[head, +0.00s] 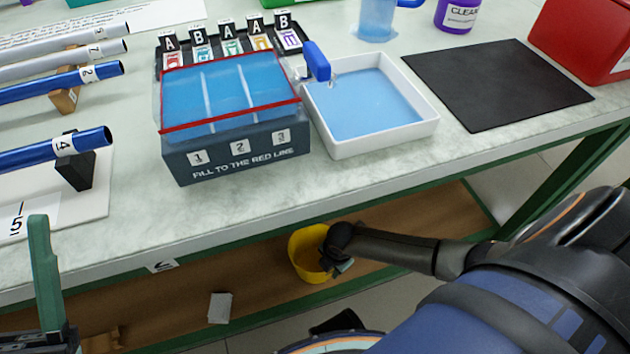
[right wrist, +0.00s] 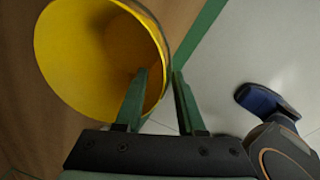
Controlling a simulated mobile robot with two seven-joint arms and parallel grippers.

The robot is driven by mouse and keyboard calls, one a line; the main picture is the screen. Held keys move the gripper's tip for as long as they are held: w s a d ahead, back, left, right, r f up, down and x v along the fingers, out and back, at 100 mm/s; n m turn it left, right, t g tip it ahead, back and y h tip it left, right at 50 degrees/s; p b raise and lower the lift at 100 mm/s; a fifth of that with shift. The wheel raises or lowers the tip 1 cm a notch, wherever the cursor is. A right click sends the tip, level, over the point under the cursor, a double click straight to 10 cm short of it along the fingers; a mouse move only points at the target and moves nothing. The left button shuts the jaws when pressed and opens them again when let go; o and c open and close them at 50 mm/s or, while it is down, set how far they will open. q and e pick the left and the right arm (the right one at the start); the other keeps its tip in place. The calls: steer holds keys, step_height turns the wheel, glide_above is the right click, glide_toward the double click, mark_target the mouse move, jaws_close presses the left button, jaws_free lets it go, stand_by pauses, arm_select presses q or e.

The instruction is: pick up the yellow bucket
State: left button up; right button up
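The yellow bucket (head: 304,257) stands on the brown lower shelf under the bench. In the right wrist view the yellow bucket (right wrist: 85,55) looks tilted because of the camera angle, with its mouth facing the gripper. My right gripper (head: 341,265) is at the bucket's right side. In the right wrist view its green fingers (right wrist: 160,78) are apart, one over the inside of the bucket and one outside, with the rim between them. I cannot tell whether either finger touches the wall. My left gripper (head: 45,275) shows only one green finger at the lower left; its opening is hidden.
The bench top (head: 350,185) overhangs the brown shelf (head: 260,270). A green table leg (head: 560,175) stands to the right. A small pale block (head: 220,307) lies left of the bucket. A blue-filled box (head: 235,155) and white tray (head: 385,142) sit above.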

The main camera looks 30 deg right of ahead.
mark_target(328, 275)
steer(key=shift+w+a+f+b, duration=0.1)
steer(key=shift+w+f+b, duration=0.1)
steer(key=shift+f+b, duration=1.1)
steer(key=shift+w+a+f+b, duration=0.15)
steer(key=shift+f+b, duration=0.6)
steer(key=shift+f, duration=0.95)
steer(key=shift+r, duration=0.1)
jaws_close()
